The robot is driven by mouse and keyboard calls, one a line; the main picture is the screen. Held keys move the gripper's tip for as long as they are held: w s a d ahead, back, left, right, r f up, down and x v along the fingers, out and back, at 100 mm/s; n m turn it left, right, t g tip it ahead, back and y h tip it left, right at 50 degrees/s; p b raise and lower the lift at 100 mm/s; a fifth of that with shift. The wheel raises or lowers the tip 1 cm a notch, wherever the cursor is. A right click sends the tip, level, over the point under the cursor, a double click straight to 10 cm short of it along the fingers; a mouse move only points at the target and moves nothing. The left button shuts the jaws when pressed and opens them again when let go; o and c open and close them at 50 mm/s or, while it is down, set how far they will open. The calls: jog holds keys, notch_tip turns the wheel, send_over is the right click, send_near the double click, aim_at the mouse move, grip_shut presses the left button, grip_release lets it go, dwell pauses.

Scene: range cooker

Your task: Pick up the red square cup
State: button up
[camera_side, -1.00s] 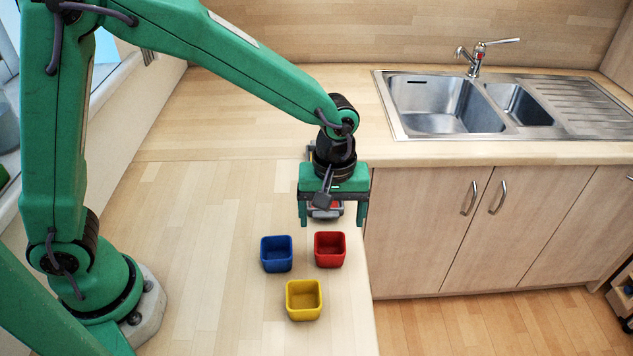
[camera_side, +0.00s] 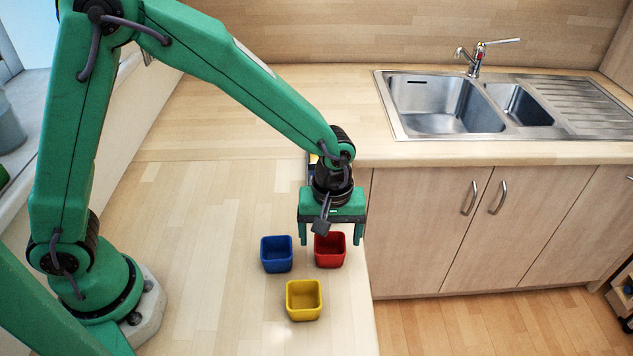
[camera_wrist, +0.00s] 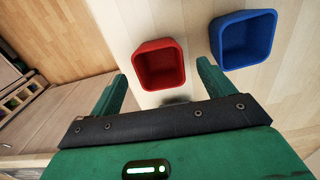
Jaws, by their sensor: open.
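The red square cup (camera_side: 329,256) stands upright on the wooden worktop close to its right edge. In the side view my gripper (camera_side: 330,240) is over it, with one finger on either side in the picture and the gripper hiding the cup's back rim. In the wrist view the red cup (camera_wrist: 160,80) lies just beyond the fingertips of my gripper (camera_wrist: 162,80), roughly between them. The jaws are wide open and empty. I cannot tell how high the fingertips are above the cup's rim.
A blue square cup (camera_side: 276,262) stands close to the left of the red one, and it also shows in the wrist view (camera_wrist: 270,52). A yellow square cup (camera_side: 304,309) stands in front. The worktop (camera_side: 220,230) is clear to the left. A sink (camera_side: 440,125) is at the back right.

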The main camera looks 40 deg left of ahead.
jog(key=shift+f, duration=1.25)
jog(key=c, duration=1)
jog(key=shift+r, duration=0.15)
jog(key=shift+c, duration=0.2)
jog(key=shift+r, duration=0.9)
notch_tip(320, 180, up, 2)
jog(key=shift+s+d+r, duration=0.1)
jog(key=shift+r, duration=0.1)
jog(key=s+d+r, duration=0.6)
jog(key=s, duration=0.3)
jog(key=shift+s+r, duration=0.3)
jog(key=shift+s, duration=0.1)
